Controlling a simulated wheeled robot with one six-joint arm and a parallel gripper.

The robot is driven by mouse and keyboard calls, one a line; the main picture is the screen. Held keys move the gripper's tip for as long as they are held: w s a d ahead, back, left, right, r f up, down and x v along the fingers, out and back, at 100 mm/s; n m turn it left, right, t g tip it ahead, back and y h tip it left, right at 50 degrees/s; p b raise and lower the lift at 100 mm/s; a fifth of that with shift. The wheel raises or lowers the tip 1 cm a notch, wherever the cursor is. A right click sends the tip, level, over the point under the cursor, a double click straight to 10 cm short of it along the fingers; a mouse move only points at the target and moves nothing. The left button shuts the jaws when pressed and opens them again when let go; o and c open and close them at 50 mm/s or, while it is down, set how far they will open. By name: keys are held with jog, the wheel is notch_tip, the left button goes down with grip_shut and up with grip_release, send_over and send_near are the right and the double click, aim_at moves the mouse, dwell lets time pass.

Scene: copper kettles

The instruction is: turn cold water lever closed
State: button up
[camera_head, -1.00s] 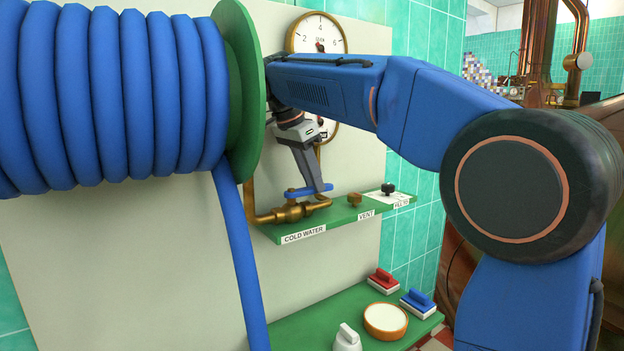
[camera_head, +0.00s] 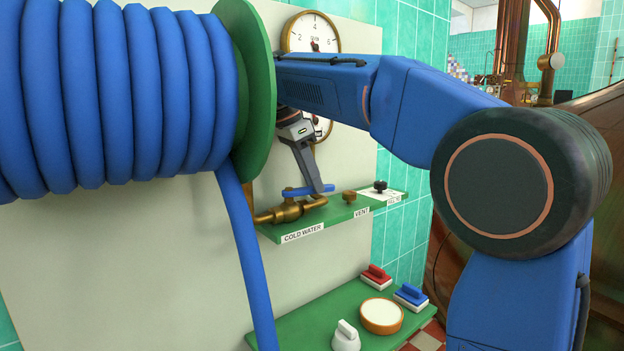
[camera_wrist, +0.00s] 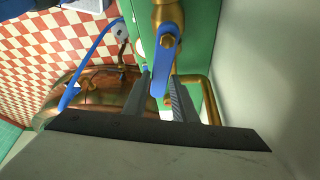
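The cold water lever (camera_head: 296,192) is a blue handle on a brass valve (camera_head: 285,213) above the label COLD WATER (camera_head: 303,233). It lies roughly along the line of the brass pipe. My gripper (camera_head: 321,188) reaches down to the lever's right end. In the wrist view the blue lever (camera_wrist: 166,60) runs from the brass valve (camera_wrist: 169,14) to between the two fingers of my gripper (camera_wrist: 160,84). The fingers are apart, one on each side of the lever, with gaps visible. Whether either finger touches it is unclear.
A large blue hose reel (camera_head: 110,100) with a green flange stands close at the left. A VENT knob (camera_head: 349,197) and a black knob (camera_head: 380,186) sit right of the valve. Brushes and a round tin (camera_head: 381,316) lie on the lower green shelf (camera_head: 300,318).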

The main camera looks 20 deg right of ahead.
aim_at(301, 189)
jog(key=shift+o, duration=1.2)
jog(key=shift+v, duration=3.75)
